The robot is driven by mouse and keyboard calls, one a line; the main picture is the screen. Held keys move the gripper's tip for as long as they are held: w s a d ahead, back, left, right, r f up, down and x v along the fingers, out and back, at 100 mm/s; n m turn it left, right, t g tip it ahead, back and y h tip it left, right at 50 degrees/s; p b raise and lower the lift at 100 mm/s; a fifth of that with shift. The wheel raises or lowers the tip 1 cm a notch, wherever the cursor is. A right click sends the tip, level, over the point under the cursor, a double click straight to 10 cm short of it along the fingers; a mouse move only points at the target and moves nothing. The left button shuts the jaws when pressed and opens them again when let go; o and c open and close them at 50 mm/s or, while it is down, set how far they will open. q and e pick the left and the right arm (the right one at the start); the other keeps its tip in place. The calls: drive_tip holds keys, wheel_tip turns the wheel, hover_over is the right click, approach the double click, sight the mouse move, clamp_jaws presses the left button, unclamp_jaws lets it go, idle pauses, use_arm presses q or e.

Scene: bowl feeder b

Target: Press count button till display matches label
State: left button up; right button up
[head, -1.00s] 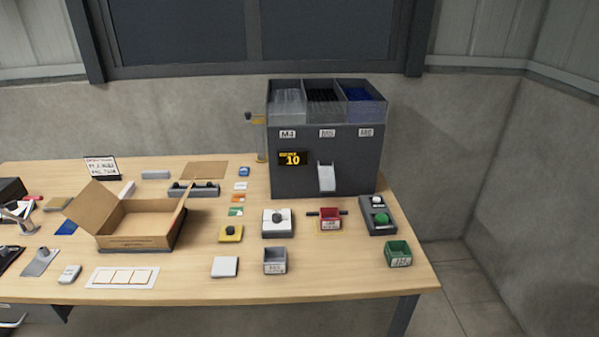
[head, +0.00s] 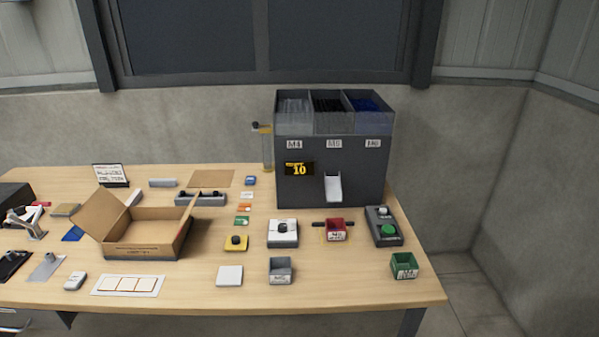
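The bowl feeder (head: 310,185) is a dark grey box with three clear-fronted bins on top, at the back right of the table. Its display (head: 299,169) reads 10 in yellow. A control box (head: 383,226) with a green button (head: 388,230) and a smaller white button (head: 381,211) stands to the right of the feeder's front. Which one is the count button I cannot tell. A label card (head: 110,173) stands at the back left; its writing is too small to read surely. Neither of my grippers is in view.
Small bins in red (head: 336,230), grey (head: 280,270) and green (head: 404,265) stand in front of the feeder. An open cardboard box (head: 143,231) sits left of centre. A white chute (head: 333,187) projects from the feeder.

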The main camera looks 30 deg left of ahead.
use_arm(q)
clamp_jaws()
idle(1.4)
